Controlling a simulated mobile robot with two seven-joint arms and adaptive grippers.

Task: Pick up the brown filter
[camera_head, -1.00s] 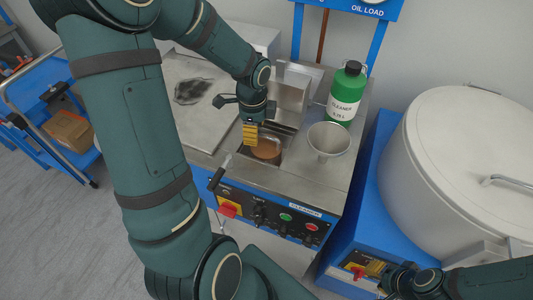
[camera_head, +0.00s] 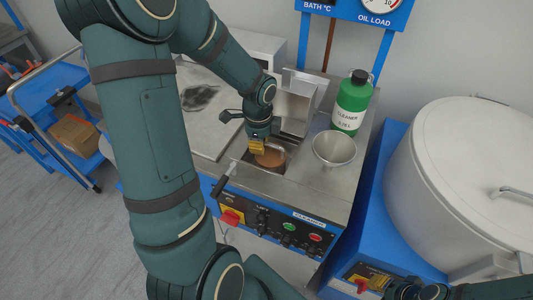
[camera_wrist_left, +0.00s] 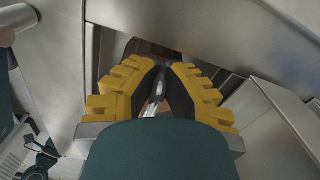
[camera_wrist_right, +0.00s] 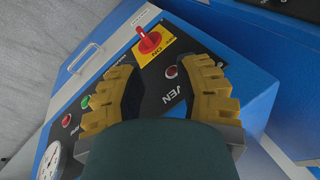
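The brown filter (camera_head: 270,158) is a round brown piece sitting in the open well of the cleaner unit. My left gripper (camera_head: 257,147) is down at the well, right over the filter's left side. In the left wrist view its yellow fingers (camera_wrist_left: 166,68) are drawn close together around a thin silver piece (camera_wrist_left: 154,96), which looks like the filter's handle; a little brown shows beneath. The fingers hide much of the filter there. My right gripper (camera_wrist_right: 164,72) is open and empty in front of a blue control panel with a red switch (camera_wrist_right: 149,41).
A metal funnel-like cup (camera_head: 334,149) and a green cleaner bottle (camera_head: 351,102) stand right of the well. A black-handled lever (camera_head: 224,181) is at the front left. A large white lidded drum (camera_head: 465,190) is at right.

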